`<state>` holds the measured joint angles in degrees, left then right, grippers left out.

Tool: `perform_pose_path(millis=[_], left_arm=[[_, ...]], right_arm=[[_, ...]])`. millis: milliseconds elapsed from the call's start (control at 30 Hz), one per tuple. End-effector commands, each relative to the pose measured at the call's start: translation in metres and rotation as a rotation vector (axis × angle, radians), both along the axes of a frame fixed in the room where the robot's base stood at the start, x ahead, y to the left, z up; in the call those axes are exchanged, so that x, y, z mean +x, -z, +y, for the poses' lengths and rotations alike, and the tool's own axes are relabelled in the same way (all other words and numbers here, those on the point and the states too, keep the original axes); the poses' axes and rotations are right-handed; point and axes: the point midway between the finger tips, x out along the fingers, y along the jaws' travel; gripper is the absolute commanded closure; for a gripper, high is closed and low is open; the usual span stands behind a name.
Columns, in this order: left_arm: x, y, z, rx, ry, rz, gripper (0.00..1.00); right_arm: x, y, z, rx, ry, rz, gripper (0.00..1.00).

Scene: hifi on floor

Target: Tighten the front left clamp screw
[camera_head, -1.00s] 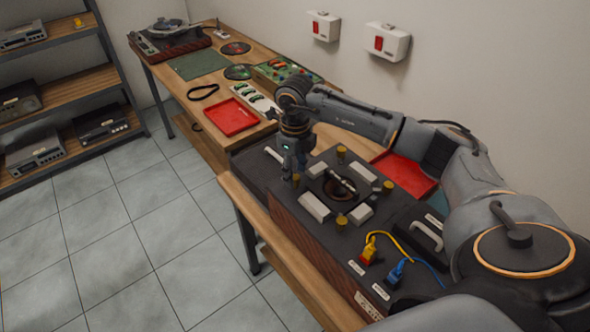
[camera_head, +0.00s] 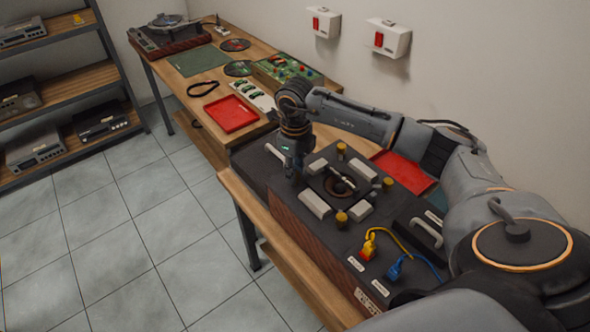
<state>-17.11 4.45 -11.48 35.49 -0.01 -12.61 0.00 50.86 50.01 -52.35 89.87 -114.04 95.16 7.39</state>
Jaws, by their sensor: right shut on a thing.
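The dark turntable-like unit (camera_head: 312,228) lies on the bench, with a round dark centre (camera_head: 340,184) and pale grey blocks around it. Brass clamp screws stand at its back (camera_head: 341,148), right (camera_head: 388,183) and near side (camera_head: 341,217). The clamp screw at the left, apparently the front left one, is hidden behind my right gripper (camera_head: 294,174). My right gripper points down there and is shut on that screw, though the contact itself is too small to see. My left gripper is not in view.
Yellow (camera_head: 368,246) and blue (camera_head: 394,268) plugs with cables stand at the unit's near right. A grey handle (camera_head: 426,232) rises beside them. A red tray (camera_head: 232,113) and a green circuit board (camera_head: 285,70) lie farther back. The wall stands close behind the bench.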

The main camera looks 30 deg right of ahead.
Motion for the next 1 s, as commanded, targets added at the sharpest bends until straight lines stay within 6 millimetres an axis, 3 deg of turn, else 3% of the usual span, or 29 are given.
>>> perform_pose_path(millis=[367,1000], left_arm=[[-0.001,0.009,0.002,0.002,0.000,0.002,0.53],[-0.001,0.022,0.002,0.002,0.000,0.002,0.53]], right_arm=[[0.000,0.001,-0.001,-0.001,0.222,0.000,1.00],[0.000,0.000,0.000,0.000,0.828,-0.001,1.00]])
